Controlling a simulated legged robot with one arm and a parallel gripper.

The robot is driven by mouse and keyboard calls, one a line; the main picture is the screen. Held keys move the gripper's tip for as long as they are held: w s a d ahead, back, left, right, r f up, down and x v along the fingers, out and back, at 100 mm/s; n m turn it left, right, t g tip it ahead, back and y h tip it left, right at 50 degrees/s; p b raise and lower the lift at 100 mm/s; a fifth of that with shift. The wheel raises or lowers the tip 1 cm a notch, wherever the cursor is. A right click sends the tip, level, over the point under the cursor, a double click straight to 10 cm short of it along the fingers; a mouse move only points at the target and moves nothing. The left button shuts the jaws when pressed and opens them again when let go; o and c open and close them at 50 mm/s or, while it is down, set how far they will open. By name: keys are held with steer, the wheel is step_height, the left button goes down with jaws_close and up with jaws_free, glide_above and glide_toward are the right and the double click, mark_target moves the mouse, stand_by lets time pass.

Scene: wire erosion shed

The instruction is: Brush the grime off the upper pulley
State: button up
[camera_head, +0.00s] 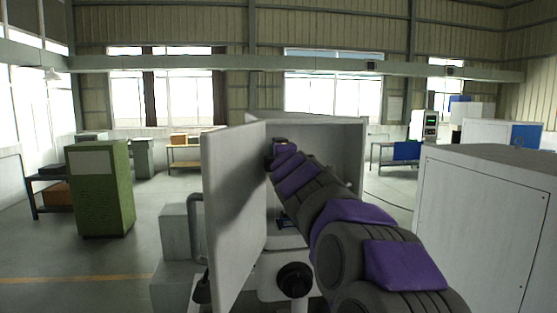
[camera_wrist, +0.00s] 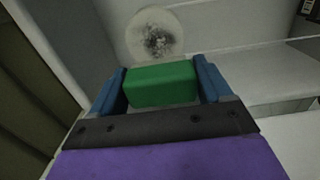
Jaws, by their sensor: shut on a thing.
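A round pale pulley (camera_wrist: 155,22) with a dark grime patch at its middle shows at the top of the wrist view. Which of the machine's pulleys it is, I cannot tell. My gripper (camera_wrist: 161,82) has blue fingers and is shut on a green block, seemingly the brush (camera_wrist: 161,88); no bristles show. The green block is just below the pulley in that view and overlaps its lower edge; whether they touch, I cannot tell. In the head view my arm reaches into the open cabinet (camera_head: 345,130); the pulley and the brush do not show there.
The cabinet's open door (camera_head: 234,205) stands close left of my arm. A white machine housing (camera_head: 490,225) stands at the right. A green cabinet (camera_head: 100,188) stands farther left, with open floor before it. A pale ledge (camera_wrist: 265,75) runs right of my gripper.

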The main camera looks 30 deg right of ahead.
steer(key=b+v, duration=0.1)
steer(key=v, duration=0.4)
steer(key=shift+s+a+b, duration=0.1)
steer(key=shift+s+b, duration=0.05)
steer(key=shift+b, duration=0.15)
steer(key=v, duration=0.2)
steer(key=shift+s+a+b, duration=0.15)
steer(key=shift+s+b, duration=0.2)
steer(key=shift+s, duration=0.05)
steer(key=shift+r, duration=0.1)
stand_by(0.3)
